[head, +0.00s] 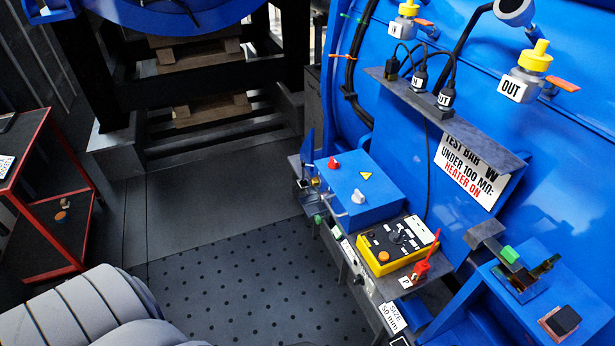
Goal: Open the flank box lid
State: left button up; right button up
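A blue box (360,190) with a yellow warning triangle on its flat top sits on a shelf at the side of the big blue motor housing (390,135). Its top looks closed. A red knob and a white knob stand on or beside it, and a thin pale bar runs along its near side. Another blue box-like part (520,290) stands at the lower right. No label tells me which one is the flank box. Neither of my grippers can be made out in the head view.
A yellow tester (396,245) and a red clip (421,268) lie right of the box. A sign (470,168) and a shelf with cables are above. A red cart (62,215) stands left. A grey ribbed shape (85,312) fills the lower left. The dotted mat (240,285) looks clear.

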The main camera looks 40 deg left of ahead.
aim_at(356, 170)
jog(key=u, duration=0.7)
jog(key=k, duration=0.4)
jog(key=u, duration=0.8)
jog(key=i, duration=0.6)
jog(key=z, duration=0.65)
jog(key=i, duration=0.45)
jog(key=z, duration=0.6)
